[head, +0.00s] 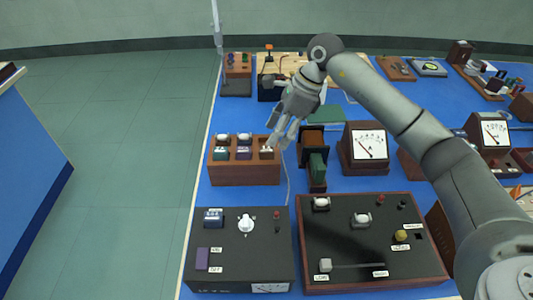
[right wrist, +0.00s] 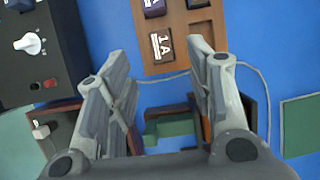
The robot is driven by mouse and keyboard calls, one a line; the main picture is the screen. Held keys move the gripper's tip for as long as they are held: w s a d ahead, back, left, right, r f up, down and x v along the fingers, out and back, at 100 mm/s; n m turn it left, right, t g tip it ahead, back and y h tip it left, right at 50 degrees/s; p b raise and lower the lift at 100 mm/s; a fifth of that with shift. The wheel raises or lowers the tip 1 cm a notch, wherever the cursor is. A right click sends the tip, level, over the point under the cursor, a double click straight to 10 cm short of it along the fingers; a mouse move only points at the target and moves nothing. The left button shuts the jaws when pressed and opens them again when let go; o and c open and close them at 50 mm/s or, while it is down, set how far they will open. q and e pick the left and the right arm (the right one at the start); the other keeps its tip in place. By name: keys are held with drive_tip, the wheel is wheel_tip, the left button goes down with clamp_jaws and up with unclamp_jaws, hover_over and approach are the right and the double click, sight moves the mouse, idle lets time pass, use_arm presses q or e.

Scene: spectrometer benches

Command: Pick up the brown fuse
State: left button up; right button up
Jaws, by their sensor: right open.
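The wooden fuse rack (head: 244,175) stands on the blue bench and holds several fuses with pale tops. The fuse in its right slot (head: 266,153) looks brown and is partly hidden close to my right gripper. In the right wrist view a dark brown fuse marked 1A (right wrist: 161,45) sits in the rack (right wrist: 193,62). My right gripper (head: 279,142) is open, with its fingers over the rack's right end. In the right wrist view the fuse shows just beyond the gap between the fingers, apart from them and not held. My left gripper is not in view.
Two dark panels with knobs, the left one (head: 238,270) and the right one (head: 345,270), lie in front of the rack. A wooden stand with a green block (head: 317,168) and a meter (head: 367,150) are to its right. A thin wire runs close by.

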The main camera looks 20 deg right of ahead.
sight(267, 149)
drive_tip(key=shift+a+f, duration=0.15)
drive_tip(key=shift+f, duration=0.25)
drive_tip(key=p+x, duration=0.2)
drive_tip(key=x, duration=0.3)
drive_tip(key=shift+w+r, duration=0.1)
drive_tip(key=shift+w, duration=0.05)
drive_tip(key=shift+a+f, duration=0.15)
drive_tip(key=shift+f, duration=0.15)
drive_tip(key=c, duration=1.1)
